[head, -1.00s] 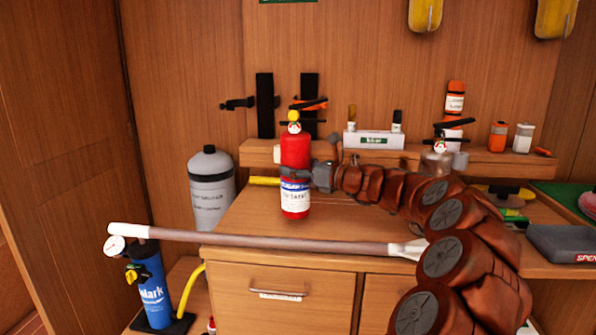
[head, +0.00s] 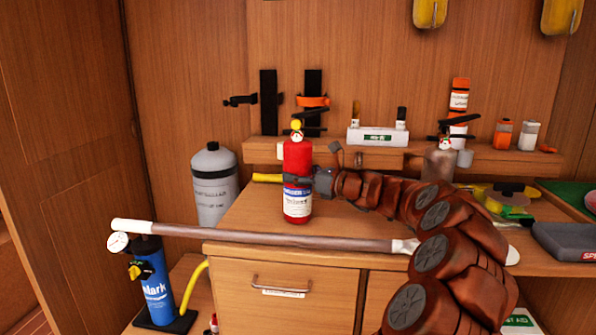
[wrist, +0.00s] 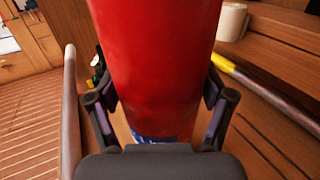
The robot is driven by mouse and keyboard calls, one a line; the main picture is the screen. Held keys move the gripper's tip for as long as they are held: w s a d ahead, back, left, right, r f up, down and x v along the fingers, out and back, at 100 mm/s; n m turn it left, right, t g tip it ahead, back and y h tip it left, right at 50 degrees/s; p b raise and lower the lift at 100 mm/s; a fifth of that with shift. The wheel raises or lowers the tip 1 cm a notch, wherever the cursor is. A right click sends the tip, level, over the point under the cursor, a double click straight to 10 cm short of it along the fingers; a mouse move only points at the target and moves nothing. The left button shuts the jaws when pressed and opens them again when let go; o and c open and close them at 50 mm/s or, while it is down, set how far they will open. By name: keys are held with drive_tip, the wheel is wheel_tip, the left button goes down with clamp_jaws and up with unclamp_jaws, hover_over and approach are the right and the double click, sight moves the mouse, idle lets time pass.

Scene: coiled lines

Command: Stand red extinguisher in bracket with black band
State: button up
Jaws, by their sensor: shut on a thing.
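The red extinguisher (head: 297,165) has a white and blue label, a yellow tag and a black handle. It is upright in front of the wall shelf. My gripper (head: 297,182) is shut around its body from the right; in the wrist view the red body (wrist: 153,60) fills the space between the fingers (wrist: 158,108). Behind it on the wall, the bracket with the black band (head: 268,102) is the left one, its band sticking out to the left. The other bracket (head: 312,85) has an orange band and is partly hidden by the extinguisher's handle.
A wooden shelf (head: 390,158) below the brackets holds a white box (head: 377,136) and several small bottles. A grey cylinder (head: 213,185) stands at left. A blue cylinder (head: 155,285) stands lower left.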

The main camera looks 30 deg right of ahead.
drive_tip(key=shift+r, duration=0.15)
drive_tip(key=o, duration=1.7)
drive_tip(key=shift+s+d, duration=0.1)
drive_tip(key=shift+s, duration=0.1)
drive_tip(key=p+v, duration=0.1)
drive_tip(key=v, duration=1)
drive_tip(key=shift+s, duration=0.3)
